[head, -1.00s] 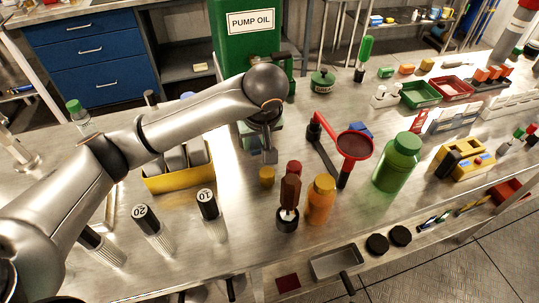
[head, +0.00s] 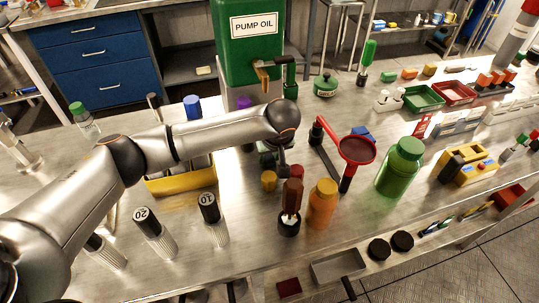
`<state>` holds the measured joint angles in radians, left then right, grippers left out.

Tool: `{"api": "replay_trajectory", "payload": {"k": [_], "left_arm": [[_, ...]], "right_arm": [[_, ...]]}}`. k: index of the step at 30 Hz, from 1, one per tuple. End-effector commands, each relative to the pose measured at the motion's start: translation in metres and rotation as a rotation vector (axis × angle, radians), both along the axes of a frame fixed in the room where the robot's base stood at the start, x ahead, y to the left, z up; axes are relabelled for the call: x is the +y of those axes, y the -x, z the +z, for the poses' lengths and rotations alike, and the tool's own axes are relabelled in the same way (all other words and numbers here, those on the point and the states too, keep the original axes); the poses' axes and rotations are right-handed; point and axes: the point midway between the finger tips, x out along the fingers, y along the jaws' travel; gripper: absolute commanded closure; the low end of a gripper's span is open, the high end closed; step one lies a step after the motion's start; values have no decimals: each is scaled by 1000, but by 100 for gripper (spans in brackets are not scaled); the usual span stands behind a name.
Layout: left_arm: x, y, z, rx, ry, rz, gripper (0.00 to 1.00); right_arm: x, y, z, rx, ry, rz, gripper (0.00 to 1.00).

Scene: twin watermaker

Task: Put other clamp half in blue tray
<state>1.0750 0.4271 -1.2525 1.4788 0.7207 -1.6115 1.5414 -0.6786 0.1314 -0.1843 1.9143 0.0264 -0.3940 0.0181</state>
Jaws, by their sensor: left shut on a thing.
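My left gripper (head: 283,168) points down over the middle of the bench, behind the red-capped and orange bottles. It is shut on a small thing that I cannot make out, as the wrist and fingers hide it. No clamp half can be told apart for sure. A small blue piece (head: 361,133) shows in part behind the red funnel; I cannot tell whether it is the blue tray. My right gripper is not in view.
An orange bottle (head: 321,206), a brown bottle (head: 291,206) and a small amber jar (head: 269,181) stand close to the gripper. The red funnel (head: 357,150) and a green bottle (head: 400,168) are to the right. A yellow bin (head: 180,182) is left, under my arm.

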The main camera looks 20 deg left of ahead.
Motion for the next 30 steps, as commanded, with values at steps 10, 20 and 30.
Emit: {"api": "replay_trajectory", "payload": {"k": [10, 20, 30], "left_arm": [[0, 0, -3, 1, 1, 0, 41], [0, 0, -2, 0, 0, 0, 34], [-12, 15, 48, -2, 4, -3, 34]], "right_arm": [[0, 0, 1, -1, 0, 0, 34], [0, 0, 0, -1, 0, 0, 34], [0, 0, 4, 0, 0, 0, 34]]}}
